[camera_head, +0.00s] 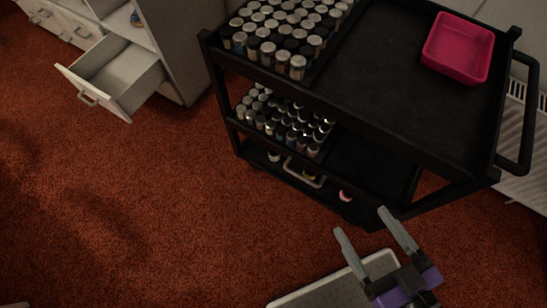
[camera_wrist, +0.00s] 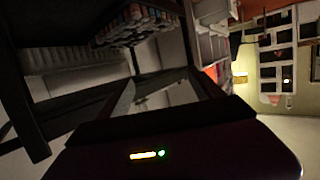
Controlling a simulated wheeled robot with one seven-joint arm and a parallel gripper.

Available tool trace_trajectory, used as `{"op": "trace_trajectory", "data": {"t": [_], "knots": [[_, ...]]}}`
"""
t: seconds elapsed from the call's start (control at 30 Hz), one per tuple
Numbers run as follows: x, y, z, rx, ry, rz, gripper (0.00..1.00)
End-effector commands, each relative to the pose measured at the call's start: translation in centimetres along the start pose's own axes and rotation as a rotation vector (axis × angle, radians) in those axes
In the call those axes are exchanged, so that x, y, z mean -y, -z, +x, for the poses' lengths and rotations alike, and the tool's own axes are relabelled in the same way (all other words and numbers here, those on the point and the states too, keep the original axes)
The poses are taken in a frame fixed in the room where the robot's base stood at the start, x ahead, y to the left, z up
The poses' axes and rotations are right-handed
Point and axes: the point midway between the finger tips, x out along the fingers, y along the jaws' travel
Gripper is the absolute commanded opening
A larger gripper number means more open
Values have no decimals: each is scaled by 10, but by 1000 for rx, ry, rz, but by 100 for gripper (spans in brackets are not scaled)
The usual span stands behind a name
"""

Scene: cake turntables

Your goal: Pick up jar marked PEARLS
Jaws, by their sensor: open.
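Many small jars with pale lids (camera_head: 270,35) stand in a tray at the left of the black cart's top. More jars (camera_head: 285,120) stand in a tray on its middle shelf. A cluster of jars also shows at the top of the wrist view (camera_wrist: 135,25). No label is readable, so I cannot tell which jar is marked PEARLS. My gripper (camera_head: 361,221) is open and empty, its two grey fingers spread, in front of the cart's lower right side in the head view and apart from the jars.
The black cart (camera_head: 400,105) has raised rims and corner posts. A pink bin (camera_head: 458,48) sits on its top at right. The bottom shelf holds a few small items. An open drawer (camera_head: 110,75) juts out at left. Red carpet (camera_head: 130,200) is clear in front.

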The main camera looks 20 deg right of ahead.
Motion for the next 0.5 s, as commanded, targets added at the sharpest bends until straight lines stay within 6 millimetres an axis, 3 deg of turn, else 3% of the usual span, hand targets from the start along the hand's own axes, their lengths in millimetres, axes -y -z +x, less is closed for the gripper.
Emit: {"op": "trace_trajectory", "data": {"t": [0.03,0.27,0.33,0.5], "knots": [[0,-33,12,2,1,-2,76],[-4,-131,54,32,5,-15,76],[-7,-171,77,50,7,-22,76],[-14,-235,131,101,10,-36,76]]}}
